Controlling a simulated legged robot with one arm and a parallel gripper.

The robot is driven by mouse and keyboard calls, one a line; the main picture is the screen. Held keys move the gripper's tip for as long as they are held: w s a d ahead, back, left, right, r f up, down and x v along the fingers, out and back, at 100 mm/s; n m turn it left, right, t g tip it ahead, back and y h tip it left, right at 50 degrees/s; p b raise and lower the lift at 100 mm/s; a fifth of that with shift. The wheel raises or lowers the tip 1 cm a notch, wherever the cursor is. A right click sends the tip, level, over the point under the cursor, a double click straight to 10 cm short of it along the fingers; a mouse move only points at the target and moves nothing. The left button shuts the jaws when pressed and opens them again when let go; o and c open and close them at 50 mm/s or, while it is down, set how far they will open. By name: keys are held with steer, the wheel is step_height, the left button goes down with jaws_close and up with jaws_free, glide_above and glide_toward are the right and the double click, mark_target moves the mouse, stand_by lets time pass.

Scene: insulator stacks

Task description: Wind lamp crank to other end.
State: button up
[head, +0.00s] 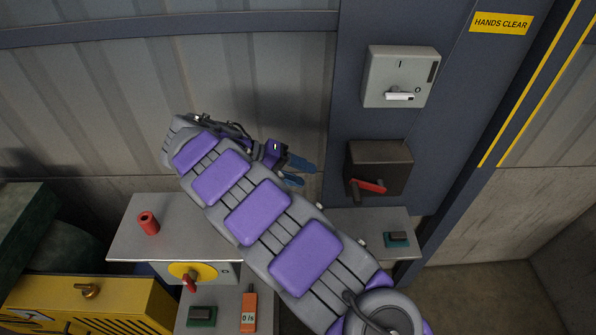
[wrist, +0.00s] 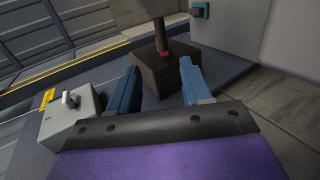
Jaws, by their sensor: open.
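A dark box (head: 380,165) with a red lever (head: 368,186) on its front is mounted on the blue column, right of my gripper (head: 299,172). A yellow disc (head: 186,269) with a red handle (head: 190,284) sits on a grey box at lower left. No label shows which of these is the lamp crank. In the wrist view, my gripper (wrist: 158,88) is open and empty. The dark box (wrist: 165,75) shows beyond and between its blue fingers, apart from them. A small red part (wrist: 164,54) shows there beside a dark upright piece.
A grey switch box (head: 400,77) with a white lever is above the dark box. Grey shelves hold a red cylinder (head: 148,223), a dark green-based block (head: 397,238) and an orange meter (head: 248,312). A yellow case (head: 90,303) stands lower left. My arm covers the middle.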

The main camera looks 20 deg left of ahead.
steer(key=shift+c, duration=0.7)
steer(key=w+d+r+g+y+p, duration=0.1)
steer(key=d, duration=0.2)
steer(key=w+d+r+g+y+p, duration=0.1)
steer(key=w+d+r+y, duration=0.1)
steer(key=d, duration=0.2)
steer(key=w+d+r+g+y+p, duration=0.1)
steer(key=d, duration=0.3)
steer(key=shift+w+r+g+y, duration=0.25)
steer(key=shift+w+g+y, duration=0.05)
steer(key=shift+g, duration=0.1)
steer(key=c, duration=0.7)
steer(key=d+r+y+p, duration=0.1)
steer(key=d+y, duration=0.1)
steer(key=d+r+y, duration=0.1)
steer(key=d+y, duration=0.1)
steer(key=w+d+r+g+y+p, duration=0.1)
steer(key=d+y, duration=0.1)
steer(key=shift+d+r+y+p, duration=0.1)
steer(key=shift+d+y+p, duration=0.2)
steer(key=shift+d+p, duration=0.1)
jaws_close()
steer(key=y, duration=0.2)
glide_toward(358, 194)
steer(key=f, duration=0.4)
steer(key=a+f, duration=0.1)
steer(key=f, duration=0.2)
steer(key=shift+s+a, duration=0.1)
steer(key=shift+s, duration=0.2)
